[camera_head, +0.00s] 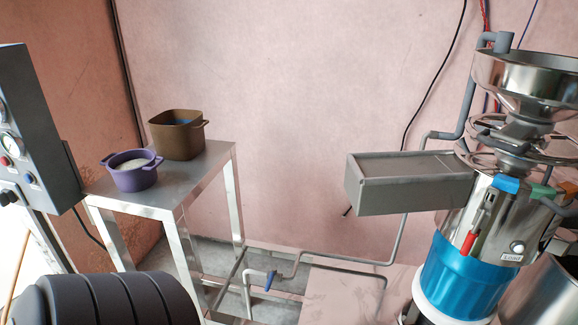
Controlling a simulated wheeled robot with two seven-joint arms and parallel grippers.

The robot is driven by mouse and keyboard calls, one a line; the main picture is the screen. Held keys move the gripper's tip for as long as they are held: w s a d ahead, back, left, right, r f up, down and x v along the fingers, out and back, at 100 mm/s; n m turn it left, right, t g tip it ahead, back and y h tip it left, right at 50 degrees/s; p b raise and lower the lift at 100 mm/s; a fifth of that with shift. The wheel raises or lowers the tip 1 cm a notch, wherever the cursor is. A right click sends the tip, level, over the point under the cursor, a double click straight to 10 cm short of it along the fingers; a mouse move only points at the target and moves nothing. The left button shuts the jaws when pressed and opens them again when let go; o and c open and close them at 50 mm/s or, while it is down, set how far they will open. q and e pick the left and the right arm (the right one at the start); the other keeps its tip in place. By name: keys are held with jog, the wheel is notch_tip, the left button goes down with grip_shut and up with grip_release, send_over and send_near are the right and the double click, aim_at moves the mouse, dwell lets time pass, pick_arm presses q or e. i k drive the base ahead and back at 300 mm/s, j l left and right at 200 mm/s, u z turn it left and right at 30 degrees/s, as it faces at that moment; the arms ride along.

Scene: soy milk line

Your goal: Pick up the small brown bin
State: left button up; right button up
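The small brown bin (178,143) stands upright at the back of a metal table (208,165) on the left side of the head view. It is squarish with rounded corners and has side handles. Something blue shows inside it, too small to make out. Neither of my grippers is in the view, and nothing is touching the bin.
A purple pot (134,178) with pale contents stands in front and to the left of the bin. A grey control panel (35,130) rises at the left edge. A steel machine with a blue base (462,282) and a grey box chute (410,190) stand right. Piping with a blue valve runs low between.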

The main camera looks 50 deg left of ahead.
aim_at(178, 135)
jog(key=u, duration=2.25)
